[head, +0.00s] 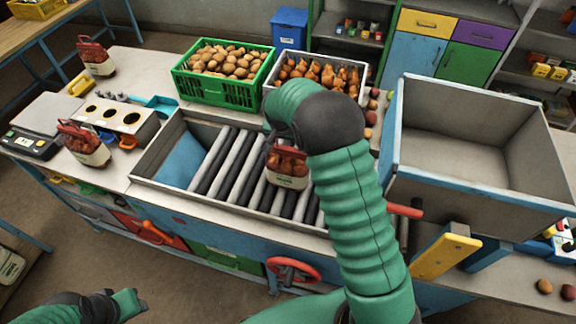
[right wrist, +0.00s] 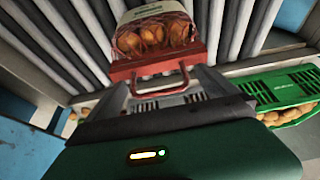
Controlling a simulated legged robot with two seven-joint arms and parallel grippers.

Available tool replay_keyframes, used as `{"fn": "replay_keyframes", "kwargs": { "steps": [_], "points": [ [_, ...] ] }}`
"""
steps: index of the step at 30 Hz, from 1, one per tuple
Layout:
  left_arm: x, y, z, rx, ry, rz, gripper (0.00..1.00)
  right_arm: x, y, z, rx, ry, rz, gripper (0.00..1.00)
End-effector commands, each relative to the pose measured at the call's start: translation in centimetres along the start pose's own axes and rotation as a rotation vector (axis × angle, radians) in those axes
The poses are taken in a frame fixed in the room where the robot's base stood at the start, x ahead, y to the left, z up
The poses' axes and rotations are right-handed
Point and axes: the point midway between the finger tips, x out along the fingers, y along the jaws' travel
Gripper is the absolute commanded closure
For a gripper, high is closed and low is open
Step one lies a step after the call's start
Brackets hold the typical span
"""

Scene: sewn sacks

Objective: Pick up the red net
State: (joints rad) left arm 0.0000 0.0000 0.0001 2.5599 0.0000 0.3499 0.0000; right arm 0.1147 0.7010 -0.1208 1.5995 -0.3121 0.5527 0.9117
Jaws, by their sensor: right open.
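A red net (head: 287,165) of brown-orange produce with a pale label band lies on the roller conveyor. It shows at the top middle of the right wrist view (right wrist: 155,38), with its red top and red handle loop towards me. My right gripper (right wrist: 163,84) is open, its grey fingers on either side of the handle loop. I cannot tell whether they touch it. In the head view, my green right arm hides most of that gripper. My left gripper (head: 132,303) is low at the left, away from the bench; its jaw opening is unclear.
Two similar red nets stand at the left, one at the back (head: 97,58) and one beside the scale (head: 84,145). A green crate (head: 215,90) and a white crate (head: 358,65) stand behind the rollers. A large grey bin (head: 480,190) stands at the right.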

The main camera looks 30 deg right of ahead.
Motion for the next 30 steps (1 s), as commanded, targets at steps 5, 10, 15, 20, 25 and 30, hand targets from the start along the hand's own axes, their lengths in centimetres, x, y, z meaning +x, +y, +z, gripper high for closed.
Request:
{"fn": "replay_keyframes", "kwargs": {
  "steps": [5, 10, 15, 20, 25, 30],
  "points": [
    [0.06, 0.0, 0.03, 0.0, 0.0, 0.0, 0.64, 0.0, 0.03, 0.05, 0.0, 0.0, 0.0, 0.17],
    [0.06, 0.0, 0.03, 0.0, 0.0, 0.0, 0.64, -0.01, 0.01, 0.04, 0.0, 0.0, 0.0, 0.39],
    [0.06, 0.0, 0.02, 0.0, 0.0, 0.0, 0.64, -0.02, -0.01, 0.03, 0.0, 0.0, 0.0, 0.61],
    [0.05, 0.0, 0.02, 0.0, 0.0, 0.0, 0.64, -0.02, -0.03, 0.03, -0.001, 0.0, 0.0, 0.82],
    [0.02, 0.0, 0.01, 0.0, 0.0, 0.0, 0.64, -0.19, -0.11, -0.19, 0.0, 0.004, -0.003, 1.0],
    [0.03, 0.0, 0.01, 0.0, 0.0, 0.0, 0.64, -0.18, -0.08, -0.17, 0.0, 0.004, -0.003, 1.0]
  ]
}}
